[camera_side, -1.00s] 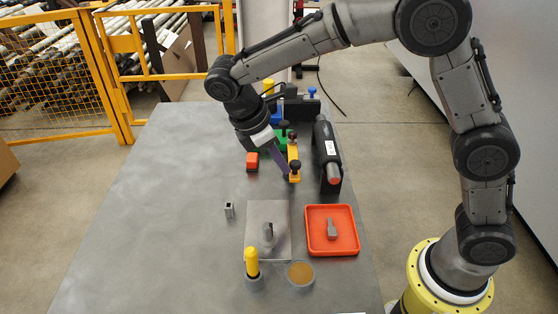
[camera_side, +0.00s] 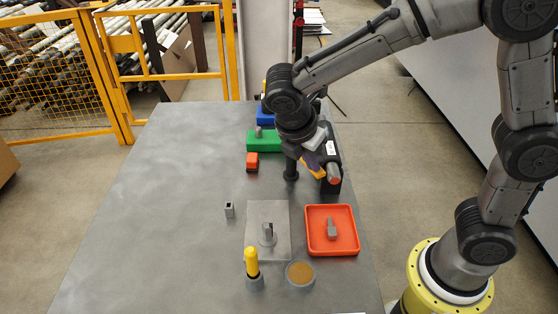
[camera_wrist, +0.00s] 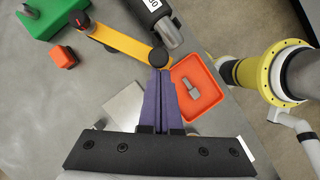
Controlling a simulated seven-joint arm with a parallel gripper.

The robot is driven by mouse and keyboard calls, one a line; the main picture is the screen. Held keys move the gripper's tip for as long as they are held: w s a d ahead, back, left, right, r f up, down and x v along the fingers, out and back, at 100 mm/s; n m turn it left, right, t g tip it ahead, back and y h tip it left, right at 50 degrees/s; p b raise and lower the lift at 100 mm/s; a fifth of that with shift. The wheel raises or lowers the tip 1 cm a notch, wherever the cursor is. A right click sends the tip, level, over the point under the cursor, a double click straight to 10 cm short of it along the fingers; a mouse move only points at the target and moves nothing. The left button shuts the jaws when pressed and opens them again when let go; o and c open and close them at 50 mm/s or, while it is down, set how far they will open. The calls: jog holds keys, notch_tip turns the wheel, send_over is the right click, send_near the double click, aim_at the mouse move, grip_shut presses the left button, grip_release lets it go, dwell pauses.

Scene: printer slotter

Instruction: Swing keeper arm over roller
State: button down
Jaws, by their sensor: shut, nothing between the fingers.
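The keeper arm is a yellow-orange bar (camera_wrist: 122,41) with a dark knob at each end. In the side view a small part of it (camera_side: 316,170) shows beside the roller, the rest hidden by my arm. The roller is a black cylinder with a grey end and a white label (camera_side: 332,152); its grey end (camera_wrist: 169,34) shows in the wrist view. The bar's near knob (camera_wrist: 160,57) lies close to that end; I cannot tell whether it is over it. My gripper (camera_wrist: 160,72) has purple fingers, shut and empty, with tips at that knob.
A green block (camera_side: 262,141) and a red block (camera_side: 252,161) stand left of the keeper arm. A red tray (camera_side: 312,248) holds a grey part. A grey plate (camera_side: 256,214), a yellow-handled tool (camera_side: 251,262) and a round dish (camera_side: 300,286) lie in front. The table's left side is clear.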

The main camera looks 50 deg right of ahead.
jog(key=d+n+t, duration=0.1)
jog(key=d+n, duration=0.2)
jog(key=s+d+n+t+y, duration=0.1)
jog(key=d+n, duration=0.2)
jog(key=d+n+t, duration=0.1)
jog(key=d+n, duration=0.1)
jog(key=d, duration=0.1)
jog(key=shift+s+d+n+y, duration=0.15)
jog(key=shift+d+n+y, duration=0.25)
jog(key=shift+d, duration=0.3)
jog(key=shift+w+d, duration=0.4)
jog(key=shift+d, duration=0.25)
jog(key=shift+w+d, duration=0.4)
jog(key=shift+d, duration=0.2)
jog(key=s+a+r, duration=0.3)
jog(key=s+r, duration=0.4)
jog(key=r, duration=0.1)
jog(key=shift+s+a+r, duration=0.2)
jog(key=shift+a+r, duration=0.1)
jog(key=shift+a, duration=0.05)
